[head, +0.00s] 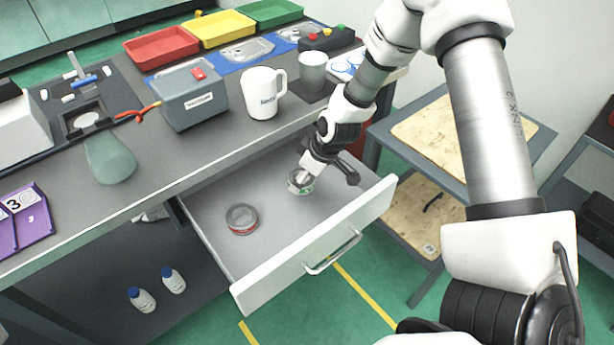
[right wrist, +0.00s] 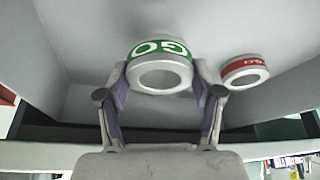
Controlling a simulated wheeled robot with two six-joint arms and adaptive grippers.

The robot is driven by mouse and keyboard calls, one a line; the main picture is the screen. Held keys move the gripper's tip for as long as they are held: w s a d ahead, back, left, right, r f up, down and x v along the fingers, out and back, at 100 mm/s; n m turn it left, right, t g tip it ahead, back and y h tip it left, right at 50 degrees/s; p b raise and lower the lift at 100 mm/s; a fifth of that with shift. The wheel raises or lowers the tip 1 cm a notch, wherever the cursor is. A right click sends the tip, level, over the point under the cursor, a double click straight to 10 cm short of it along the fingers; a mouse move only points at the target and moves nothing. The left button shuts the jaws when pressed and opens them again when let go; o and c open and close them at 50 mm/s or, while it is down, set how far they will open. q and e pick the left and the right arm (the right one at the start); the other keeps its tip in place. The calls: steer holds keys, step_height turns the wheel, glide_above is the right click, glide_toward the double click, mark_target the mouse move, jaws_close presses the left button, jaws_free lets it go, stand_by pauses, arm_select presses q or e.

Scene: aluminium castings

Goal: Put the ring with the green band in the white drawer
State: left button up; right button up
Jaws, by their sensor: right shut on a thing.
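The white drawer (head: 344,224) is pulled open below the workbench. The ring with the green band (head: 299,187) is inside the drawer area, near its right part. My right gripper (head: 303,174) reaches down into the drawer and is shut on this ring. In the right wrist view the green-banded ring (right wrist: 160,47) sits between the two fingers of the gripper (right wrist: 160,75), at or close to the drawer floor; I cannot tell whether it touches. A ring with a red band (head: 242,219) lies on the drawer floor, also seen in the right wrist view (right wrist: 244,68). My left gripper is not in view.
On the bench (head: 222,158) above stand a white mug (head: 262,94), a grey metal cup (head: 312,71), a grey box (head: 192,97) and a flask (head: 109,158). A wooden-topped cart (head: 440,135) stands right of the drawer. The drawer floor between the rings is clear.

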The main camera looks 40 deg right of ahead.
mark_target(308, 184)
steer(key=shift+w+d, duration=0.2)
steer(key=shift+d, duration=0.4)
steer(key=f+b, duration=0.1)
steer(key=f, duration=0.1)
steer(key=f+b, duration=0.2)
steer(key=shift+d, duration=0.2)
steer(key=shift+w+f+b, duration=0.1)
steer(key=shift+f+b, duration=0.1)
steer(key=shift+b, duration=0.1)
steer(key=shift+r, duration=0.2)
steer(key=shift+c, duration=0.6)
steer(key=shift+f, duration=0.15)
steer(key=o, duration=1.4)
